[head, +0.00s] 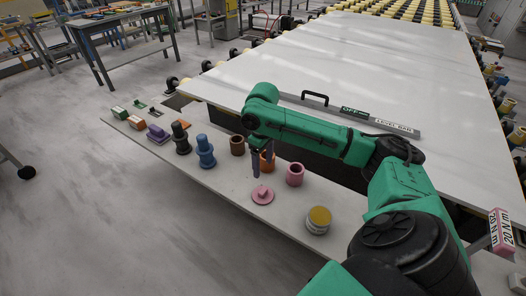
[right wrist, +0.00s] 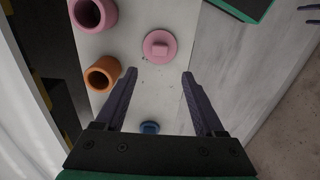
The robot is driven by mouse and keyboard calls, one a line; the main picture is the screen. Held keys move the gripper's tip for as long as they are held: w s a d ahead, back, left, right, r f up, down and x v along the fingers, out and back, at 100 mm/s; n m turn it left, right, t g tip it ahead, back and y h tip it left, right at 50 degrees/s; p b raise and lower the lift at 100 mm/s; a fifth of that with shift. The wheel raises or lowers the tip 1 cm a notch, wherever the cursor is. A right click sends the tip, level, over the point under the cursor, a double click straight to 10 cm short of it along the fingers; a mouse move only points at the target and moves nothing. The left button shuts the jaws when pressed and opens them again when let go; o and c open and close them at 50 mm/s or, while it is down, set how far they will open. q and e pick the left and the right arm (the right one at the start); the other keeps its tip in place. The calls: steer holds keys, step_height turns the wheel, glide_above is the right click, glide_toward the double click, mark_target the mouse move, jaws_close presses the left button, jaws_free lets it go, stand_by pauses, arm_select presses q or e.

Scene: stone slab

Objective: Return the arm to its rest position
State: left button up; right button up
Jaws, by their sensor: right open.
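My right arm, green with black joints, reaches in from the lower right of the head view across the narrow shelf (head: 222,180). Its gripper (head: 262,172) points down above the shelf, close to the pink knobbed disc (head: 262,196) and the orange ring (head: 271,163). In the right wrist view the two dark fingers (right wrist: 159,75) are spread with nothing between them. The pink disc (right wrist: 160,46) lies beyond the fingertips, and the orange ring (right wrist: 103,74) is beside the left finger.
A pink ring (head: 295,175), brown ring (head: 237,146), blue piece (head: 205,152), black piece (head: 180,138), purple piece (head: 157,134) and yellow-topped can (head: 318,219) stand on the shelf. The large slab (head: 380,60) behind carries a long level (head: 385,124).

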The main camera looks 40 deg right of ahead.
stand_by(0.3)
steer(key=s+a+f+n+t+y, duration=0.1)
steer(key=s+a+f, duration=0.2)
steer(key=a+f, duration=0.35)
steer(key=s+a+f+n+t+y, duration=0.1)
steer(key=s+a+f+t, duration=0.15)
steer(key=a, duration=0.75)
steer(key=s+d+f+m+h, duration=0.2)
steer(key=s+d+f+m, duration=0.15)
steer(key=s+d, duration=0.4)
step_height(320, 180, down, 20)
steer(key=s+a+g, duration=0.1)
steer(key=s+a, duration=0.1)
steer(key=s, duration=0.1)
steer(key=s+d+f, duration=0.1)
steer(key=s+f, duration=0.7)
steer(key=s+d+f+g, duration=0.1)
steer(key=s+d+f, duration=0.1)
steer(key=s+f, duration=0.5)
steer(key=shift+s+d+f, duration=0.25)
steer(key=shift+s+f, duration=0.15)
steer(key=shift+s, duration=0.65)
steer(key=shift+n+g, duration=0.25)
